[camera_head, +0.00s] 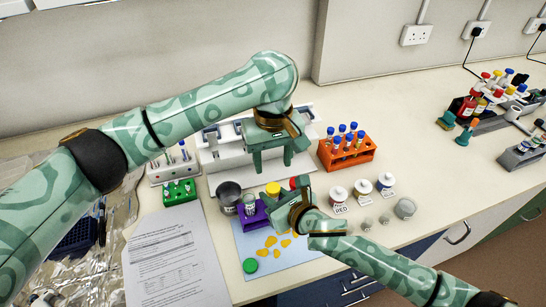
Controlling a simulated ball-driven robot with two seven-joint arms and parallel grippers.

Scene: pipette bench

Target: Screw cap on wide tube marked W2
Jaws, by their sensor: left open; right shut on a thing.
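A clear wide tube (250,202) with a pale label stands upright at a purple rack (249,222) on the light blue mat. I cannot read its marking. My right gripper (258,202) reaches in from the right and is shut at this tube, hiding part of it and of the rack. My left gripper (273,163) is open and empty, pointing down behind and above the right one. A yellow-topped container (272,188) stands just below it. A green round cap (250,265) lies at the mat's front left. No W2 mark is legible.
Yellow pieces (271,241) lie on the mat (304,252). A dark grey pot (229,193) and a green rack (179,192) stand left. An orange rack (346,157) with blue-capped tubes stands behind right; white jars (338,195) stand right. A printed sheet (172,258) lies front left.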

